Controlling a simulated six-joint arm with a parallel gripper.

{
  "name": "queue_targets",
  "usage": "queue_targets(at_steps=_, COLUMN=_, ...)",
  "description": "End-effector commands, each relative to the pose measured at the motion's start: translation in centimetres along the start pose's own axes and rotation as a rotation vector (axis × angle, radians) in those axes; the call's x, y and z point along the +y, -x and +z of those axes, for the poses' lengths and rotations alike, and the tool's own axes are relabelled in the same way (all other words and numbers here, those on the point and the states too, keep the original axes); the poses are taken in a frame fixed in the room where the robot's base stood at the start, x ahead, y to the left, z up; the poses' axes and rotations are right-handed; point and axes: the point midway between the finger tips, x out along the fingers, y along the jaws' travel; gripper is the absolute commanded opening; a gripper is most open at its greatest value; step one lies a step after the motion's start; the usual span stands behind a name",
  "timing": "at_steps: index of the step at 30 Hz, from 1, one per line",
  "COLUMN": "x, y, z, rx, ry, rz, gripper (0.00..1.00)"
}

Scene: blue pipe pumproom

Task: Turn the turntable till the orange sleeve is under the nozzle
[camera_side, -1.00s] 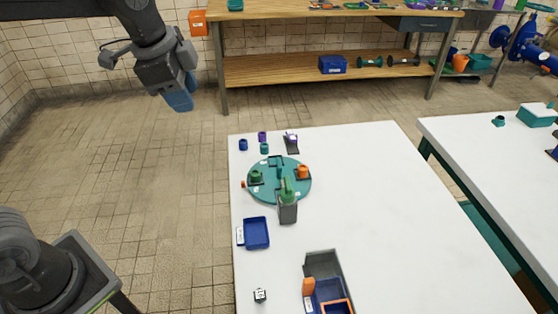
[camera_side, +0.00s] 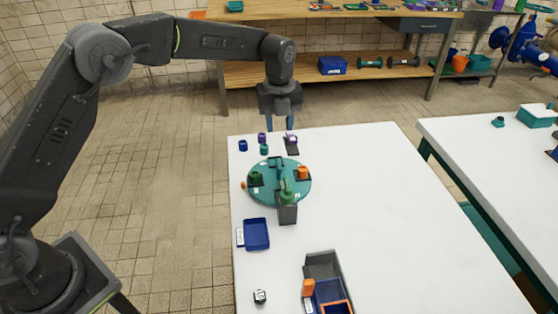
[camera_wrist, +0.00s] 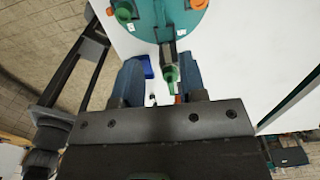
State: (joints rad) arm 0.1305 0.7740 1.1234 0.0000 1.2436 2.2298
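The teal turntable (camera_side: 270,197) lies on the white table. The orange sleeve (camera_side: 303,173) stands on its right side, apart from the nozzle; a green sleeve (camera_side: 256,179) stands on its left. The green nozzle (camera_side: 287,191) sits on a grey post (camera_side: 287,214) at the turntable's near edge. A small orange knob (camera_side: 243,184) is at the left rim. My gripper (camera_side: 280,122) is empty and raised near the table's far edge. The wrist view shows its blue fingers (camera_wrist: 160,75) open, with the turntable (camera_wrist: 160,25) and orange sleeve (camera_wrist: 198,4) above.
Several small blue, purple and teal parts (camera_side: 263,144) stand behind the turntable, near my gripper. A blue tray (camera_side: 257,233) and a divided bin (camera_side: 323,267) are nearer the camera. A black-and-white cube (camera_side: 260,296) lies near the left edge. The table's right side is clear.

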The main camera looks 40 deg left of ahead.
Motion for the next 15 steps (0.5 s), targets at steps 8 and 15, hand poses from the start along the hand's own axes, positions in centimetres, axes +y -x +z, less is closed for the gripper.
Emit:
queue_targets(at_steps=8, x=0.1, y=-5.7, z=-0.1, rx=0.003, ry=0.003, rz=0.004, gripper=0.38)
queue_targets(at_steps=15, x=0.1, y=-10.0, z=-0.1, rx=0.002, ry=0.004, rz=0.003, gripper=0.38)
